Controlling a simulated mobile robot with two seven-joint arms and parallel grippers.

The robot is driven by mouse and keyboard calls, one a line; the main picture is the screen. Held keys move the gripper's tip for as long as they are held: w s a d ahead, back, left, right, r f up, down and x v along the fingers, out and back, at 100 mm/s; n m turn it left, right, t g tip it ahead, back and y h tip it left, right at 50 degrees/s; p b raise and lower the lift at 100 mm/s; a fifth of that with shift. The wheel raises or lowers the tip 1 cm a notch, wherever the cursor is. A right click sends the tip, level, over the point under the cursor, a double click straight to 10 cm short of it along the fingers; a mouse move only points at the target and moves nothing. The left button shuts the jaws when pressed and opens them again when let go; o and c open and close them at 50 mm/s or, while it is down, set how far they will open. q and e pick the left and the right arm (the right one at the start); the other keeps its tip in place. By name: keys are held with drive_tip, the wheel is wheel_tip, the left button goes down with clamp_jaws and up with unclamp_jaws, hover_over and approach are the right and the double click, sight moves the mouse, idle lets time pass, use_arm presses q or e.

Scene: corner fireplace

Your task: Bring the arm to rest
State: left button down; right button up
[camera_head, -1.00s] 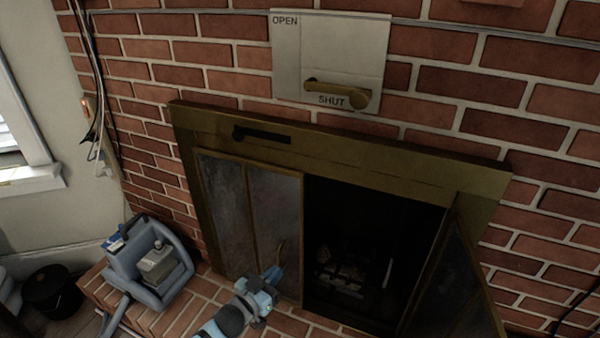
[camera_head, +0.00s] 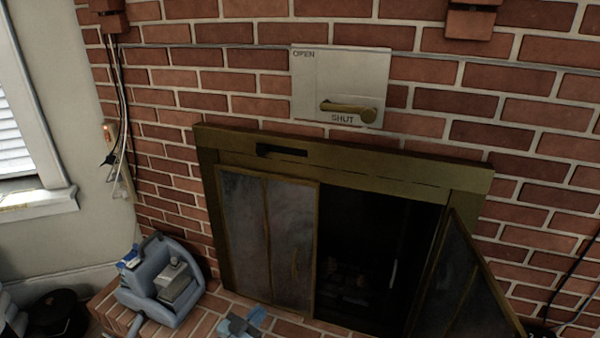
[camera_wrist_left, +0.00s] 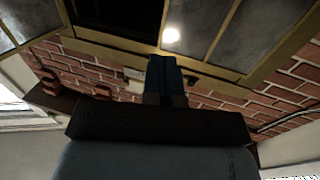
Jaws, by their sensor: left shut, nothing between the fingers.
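My left gripper (camera_head: 243,322) shows at the bottom edge of the head view, low in front of the fireplace's brick hearth. Its blue fingers (camera_wrist_left: 167,75) are together and empty in the left wrist view. The gripper touches nothing that I can see. Most of my left arm is below the head view's edge. My right gripper is in neither view.
The brass fireplace frame (camera_head: 340,168) has its left glass door (camera_head: 265,235) closed and its right door (camera_head: 468,290) swung open. A lever (camera_head: 348,110) on the wall plate sits by SHUT. A grey-blue machine (camera_head: 165,285) stands on the hearth at left.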

use_arm(q)
drive_tip(key=a+f+m+g+y, duration=0.1)
drive_tip(key=a+f+m+y, duration=0.15)
drive_tip(key=a, duration=1.75)
drive_tip(key=s+d+r+n+g+y, duration=0.1)
drive_tip(key=s+d+g+y, duration=0.1)
drive_tip(key=s, duration=1.2)
drive_tip(key=s+d+r+g+y, duration=0.1)
drive_tip(key=s+r+g+y, duration=0.1)
drive_tip(key=s, duration=1.1)
drive_tip(key=w+d+r+n+t, duration=0.1)
drive_tip(key=d+r+n+t, duration=0.1)
drive_tip(key=d+n, duration=0.6)
wheel_tip(320, 180, up, 17)
drive_tip(key=s+m+g+p, duration=0.1)
drive_tip(key=m+p, duration=0.1)
drive_tip(key=p, duration=2.4)
drive_tip(key=shift+s+m+p, duration=0.15)
drive_tip(key=shift+m+p, duration=0.2)
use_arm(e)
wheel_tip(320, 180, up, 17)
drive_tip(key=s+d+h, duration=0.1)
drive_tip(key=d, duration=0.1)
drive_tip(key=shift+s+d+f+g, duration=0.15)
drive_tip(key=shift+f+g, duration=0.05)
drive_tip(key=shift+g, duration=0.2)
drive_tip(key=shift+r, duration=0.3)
